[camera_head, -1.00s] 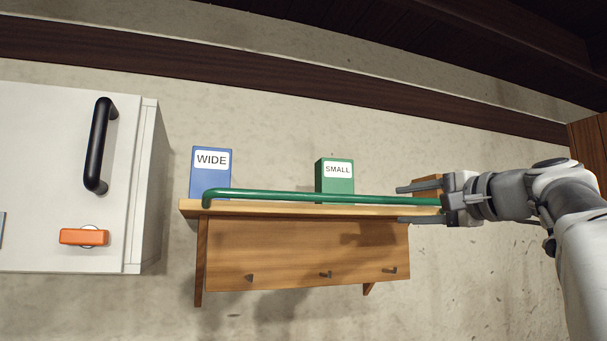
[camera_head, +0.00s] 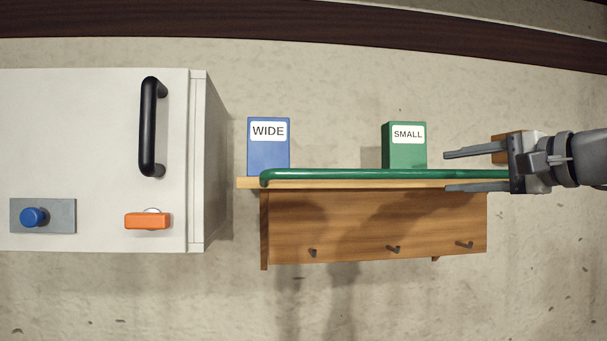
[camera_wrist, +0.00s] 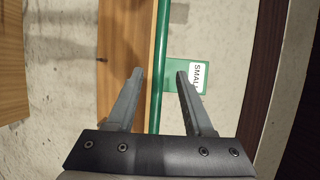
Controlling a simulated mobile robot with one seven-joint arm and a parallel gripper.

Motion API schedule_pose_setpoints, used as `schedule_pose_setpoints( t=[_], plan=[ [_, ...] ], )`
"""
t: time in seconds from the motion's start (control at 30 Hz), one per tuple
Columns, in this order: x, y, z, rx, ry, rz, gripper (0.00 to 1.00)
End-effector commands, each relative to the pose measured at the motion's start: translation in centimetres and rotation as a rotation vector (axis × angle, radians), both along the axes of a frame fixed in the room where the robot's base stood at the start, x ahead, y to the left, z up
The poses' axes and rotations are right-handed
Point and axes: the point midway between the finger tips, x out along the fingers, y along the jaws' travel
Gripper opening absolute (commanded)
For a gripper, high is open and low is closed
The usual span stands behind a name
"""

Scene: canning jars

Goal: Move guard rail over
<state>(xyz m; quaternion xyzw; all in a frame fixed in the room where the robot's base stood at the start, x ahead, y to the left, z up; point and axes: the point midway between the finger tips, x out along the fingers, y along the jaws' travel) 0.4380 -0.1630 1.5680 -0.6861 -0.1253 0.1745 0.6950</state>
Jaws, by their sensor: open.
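The guard rail is a green bar (camera_head: 350,175) running along the front of a wooden wall shelf (camera_head: 247,184), with its bent left end at the shelf's left. My gripper (camera_head: 461,171) is at the right part of the rail, open, one finger above it and one below it. In the wrist view the rail (camera_wrist: 161,60) passes between the two spread fingers (camera_wrist: 159,78), nearer the left finger. The rail's right end is hidden behind my gripper.
A blue WIDE box (camera_head: 269,158) and a green SMALL box (camera_head: 404,156) stand on the shelf behind the rail. An orange-brown block (camera_head: 505,146) is partly hidden by my gripper. Several pegs (camera_head: 393,249) are below. A white cabinet (camera_head: 90,110) with a black handle (camera_head: 148,125) stands left.

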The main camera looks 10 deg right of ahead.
Motion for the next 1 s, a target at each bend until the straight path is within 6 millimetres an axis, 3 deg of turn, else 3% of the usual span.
schedule_pose_setpoints(
  t=[0.2,0.4,0.8,0.87,1.0],
  plan=[
    [4.2,1.9,-0.2,0.002,0.002,0.003,0.52],
    [6.6,3.0,-0.4,0.001,0.001,0.002,0.52],
    [7.5,3.4,-0.5,0.0,0.0,-0.001,0.52],
    [7.4,3.4,-0.5,0.0,0.0,-0.001,0.45],
    [7.4,3.4,-0.5,0.0,0.0,-0.001,0.2]
  ],
)
